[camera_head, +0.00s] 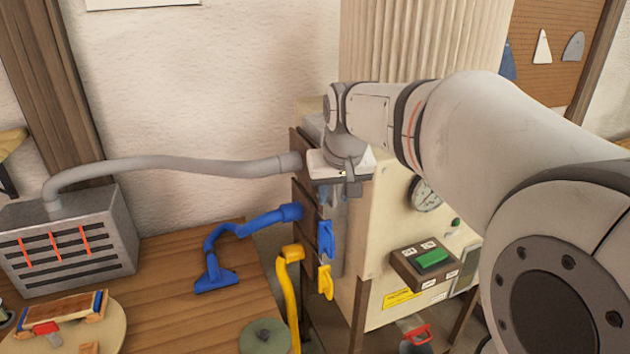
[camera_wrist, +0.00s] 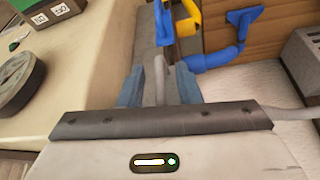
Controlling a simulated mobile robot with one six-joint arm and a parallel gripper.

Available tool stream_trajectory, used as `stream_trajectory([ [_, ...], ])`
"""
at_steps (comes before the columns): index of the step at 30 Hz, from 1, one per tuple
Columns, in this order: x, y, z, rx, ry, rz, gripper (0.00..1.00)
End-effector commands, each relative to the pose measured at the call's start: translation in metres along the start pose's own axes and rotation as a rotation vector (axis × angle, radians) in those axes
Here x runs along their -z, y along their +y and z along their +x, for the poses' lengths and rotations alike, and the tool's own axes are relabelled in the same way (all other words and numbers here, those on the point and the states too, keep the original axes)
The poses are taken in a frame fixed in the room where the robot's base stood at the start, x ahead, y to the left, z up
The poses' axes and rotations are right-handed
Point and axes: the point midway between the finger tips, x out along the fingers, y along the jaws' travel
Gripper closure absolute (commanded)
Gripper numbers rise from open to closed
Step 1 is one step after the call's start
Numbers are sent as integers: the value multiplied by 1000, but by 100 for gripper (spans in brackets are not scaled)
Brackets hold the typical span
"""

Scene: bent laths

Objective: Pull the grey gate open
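My gripper (camera_head: 345,190) is at the upper part of the cream machine's left side, level with the grey hose's end. In the wrist view my gripper (camera_wrist: 160,85) has its two blue-grey fingers apart, with a narrow grey upright piece (camera_wrist: 159,75) between them. This piece looks like the grey gate's handle; gaps seem to show beside it, so I see no clear grip. The grey gate's plate is mostly hidden by my gripper and wrist in the head view. The blue gate (camera_head: 326,238) and the yellow gate (camera_head: 325,282) sit below it.
A grey hose (camera_head: 170,165) runs left to a slotted metal box (camera_head: 70,240). A blue hose (camera_head: 250,222) and a yellow hose (camera_head: 285,270) join lower down. A wooden bench (camera_head: 170,290) stands left. The machine's front holds a gauge (camera_head: 425,195) and a green switch (camera_head: 432,258).

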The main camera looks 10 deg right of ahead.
Motion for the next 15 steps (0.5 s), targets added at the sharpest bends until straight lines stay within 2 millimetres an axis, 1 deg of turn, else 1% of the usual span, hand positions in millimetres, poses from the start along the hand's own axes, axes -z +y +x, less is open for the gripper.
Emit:
stream_trajectory([
  [4,0,0,0,0,0,0,69],
  [15,0,-1,0,0,0,-1,100],
])
